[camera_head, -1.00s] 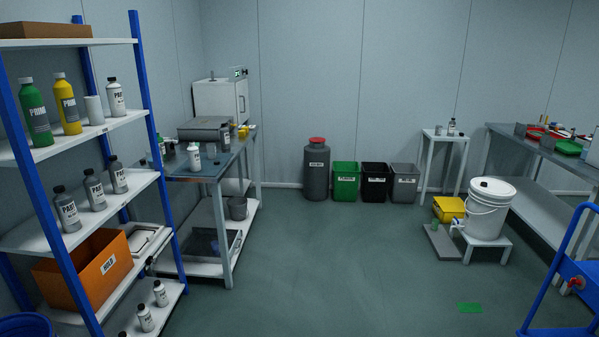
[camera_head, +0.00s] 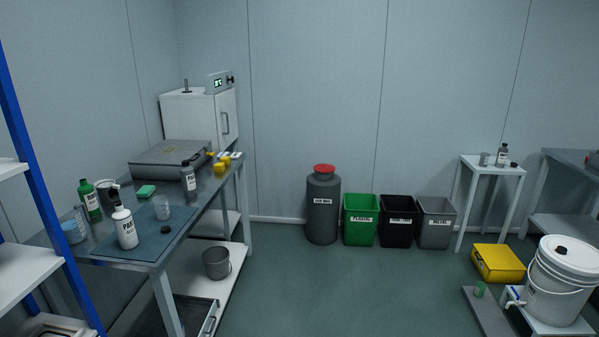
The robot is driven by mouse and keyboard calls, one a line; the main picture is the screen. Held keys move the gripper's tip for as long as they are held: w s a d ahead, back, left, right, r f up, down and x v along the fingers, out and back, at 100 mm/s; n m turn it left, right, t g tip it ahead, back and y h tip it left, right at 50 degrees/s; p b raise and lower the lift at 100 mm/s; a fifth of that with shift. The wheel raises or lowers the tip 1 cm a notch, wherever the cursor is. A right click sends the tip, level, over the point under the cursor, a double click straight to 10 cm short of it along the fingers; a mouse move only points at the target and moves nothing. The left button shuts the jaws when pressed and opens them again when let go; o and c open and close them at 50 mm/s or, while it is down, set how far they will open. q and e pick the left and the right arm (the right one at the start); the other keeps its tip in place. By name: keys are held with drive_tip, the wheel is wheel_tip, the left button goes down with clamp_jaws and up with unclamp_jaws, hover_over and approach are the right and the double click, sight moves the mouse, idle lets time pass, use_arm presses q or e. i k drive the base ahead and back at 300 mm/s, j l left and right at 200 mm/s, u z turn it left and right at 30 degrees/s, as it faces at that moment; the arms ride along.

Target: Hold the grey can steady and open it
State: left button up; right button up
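A tall dark grey can (camera_head: 323,215) with a white label stands upright on the floor against the back wall. Its red lid (camera_head: 324,170) sits on top and looks shut. The can is right of the workbench and directly left of a green bin. Neither of my grippers shows in the head view, and nothing is touching the can.
Green (camera_head: 360,222), black (camera_head: 397,224) and grey (camera_head: 436,223) bins stand right of the can. The workbench (camera_head: 205,190) with bottles is at left, beside a blue-posted shelf (camera_head: 20,130). A yellow case (camera_head: 497,263) and white bucket (camera_head: 561,283) are at right. The middle floor is clear.

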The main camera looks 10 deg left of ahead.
sight(186, 172)
drive_tip(key=i+u, duration=0.1)
drive_tip(key=i, duration=0.95)
drive_tip(key=i+l+u, duration=0.1)
drive_tip(key=i, duration=0.9)
drive_tip(key=l, duration=0.1)
